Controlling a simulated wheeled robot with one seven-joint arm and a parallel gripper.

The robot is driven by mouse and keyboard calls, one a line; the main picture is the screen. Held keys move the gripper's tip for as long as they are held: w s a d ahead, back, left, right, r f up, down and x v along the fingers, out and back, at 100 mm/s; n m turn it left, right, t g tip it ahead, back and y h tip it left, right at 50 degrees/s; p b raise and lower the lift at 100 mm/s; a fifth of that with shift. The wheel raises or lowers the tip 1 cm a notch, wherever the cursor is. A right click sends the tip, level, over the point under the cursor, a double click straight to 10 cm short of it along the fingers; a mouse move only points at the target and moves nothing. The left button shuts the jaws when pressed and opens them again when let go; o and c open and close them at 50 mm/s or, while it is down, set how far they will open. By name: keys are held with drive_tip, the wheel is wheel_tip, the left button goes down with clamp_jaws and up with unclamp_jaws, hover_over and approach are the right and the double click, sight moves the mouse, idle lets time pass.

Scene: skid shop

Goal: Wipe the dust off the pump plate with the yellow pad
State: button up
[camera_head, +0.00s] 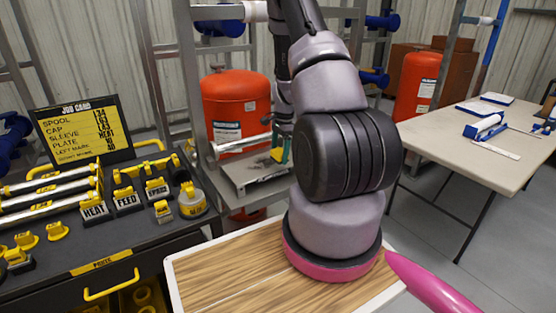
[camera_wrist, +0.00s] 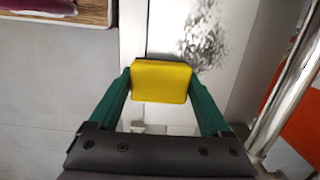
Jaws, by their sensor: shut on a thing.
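My gripper (camera_wrist: 160,90) has green fingers and is shut on the yellow pad (camera_wrist: 160,82) in the wrist view. The pad is held level between the fingertips. The pale pump plate (camera_wrist: 218,88) lies under and beyond the pad. A patch of dark grey dust (camera_wrist: 205,40) shows on it, just ahead and to the right of the pad. I cannot tell whether the pad touches the plate. In the head view my gripper (camera_head: 281,148) is over the metal pump plate (camera_head: 240,180), partly hidden by my arm.
A red tank (camera_head: 235,105) stands behind the plate, and a metal pipe (camera_wrist: 290,95) runs close along the right in the wrist view. A dark bench (camera_head: 60,260) with yellow-labelled parts is at left. A pale table (camera_head: 475,150) is at right.

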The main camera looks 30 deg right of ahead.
drive_tip(key=shift+r, duration=2.5)
drive_tip(key=shift+w, duration=0.1)
